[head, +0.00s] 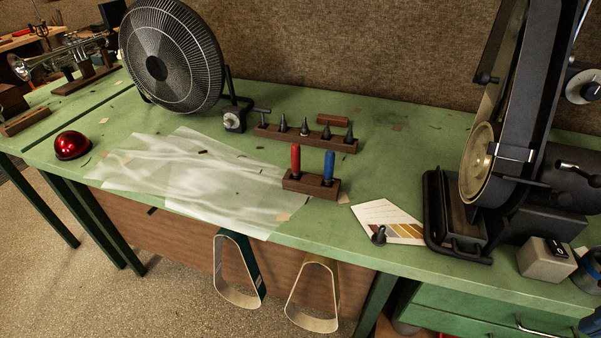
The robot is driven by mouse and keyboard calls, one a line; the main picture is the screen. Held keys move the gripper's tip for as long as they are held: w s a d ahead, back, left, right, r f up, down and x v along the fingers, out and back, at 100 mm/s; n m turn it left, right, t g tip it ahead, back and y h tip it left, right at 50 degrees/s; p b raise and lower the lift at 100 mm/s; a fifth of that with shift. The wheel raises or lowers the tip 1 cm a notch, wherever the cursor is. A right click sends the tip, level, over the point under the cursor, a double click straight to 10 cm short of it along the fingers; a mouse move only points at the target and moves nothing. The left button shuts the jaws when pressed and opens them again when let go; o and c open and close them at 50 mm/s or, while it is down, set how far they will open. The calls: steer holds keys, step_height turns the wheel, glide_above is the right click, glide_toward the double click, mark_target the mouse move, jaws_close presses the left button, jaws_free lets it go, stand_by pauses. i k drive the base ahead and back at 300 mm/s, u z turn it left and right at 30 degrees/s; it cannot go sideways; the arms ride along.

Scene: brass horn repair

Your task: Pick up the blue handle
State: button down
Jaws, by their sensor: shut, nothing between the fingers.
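The blue handle (329,166) stands upright in the right end of a small dark wooden block (297,183) near the middle of the green bench. A similar red handle (296,158) stands upright in the same block, just to its left. The lower ends of both handles are hidden in the block. My gripper is not in this view.
A longer wooden rack (322,143) with dark cones stands behind the block. A fan (172,58) stands at back left, a belt grinder (500,165) at right. Translucent sheeting (200,185) lies left; a card (388,220) lies front right. Sanding belts (238,270) hang off the front edge.

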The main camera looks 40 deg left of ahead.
mark_target(329, 155)
steer(key=u, duration=1.8)
steer(key=k, duration=1.3)
steer(key=u, duration=0.55)
steer(key=i, duration=0.6)
steer(key=u, duration=0.6)
steer(key=i, duration=0.7)
steer(key=z, duration=0.85)
steer(key=i, duration=1.1)
steer(key=z, duration=0.2)
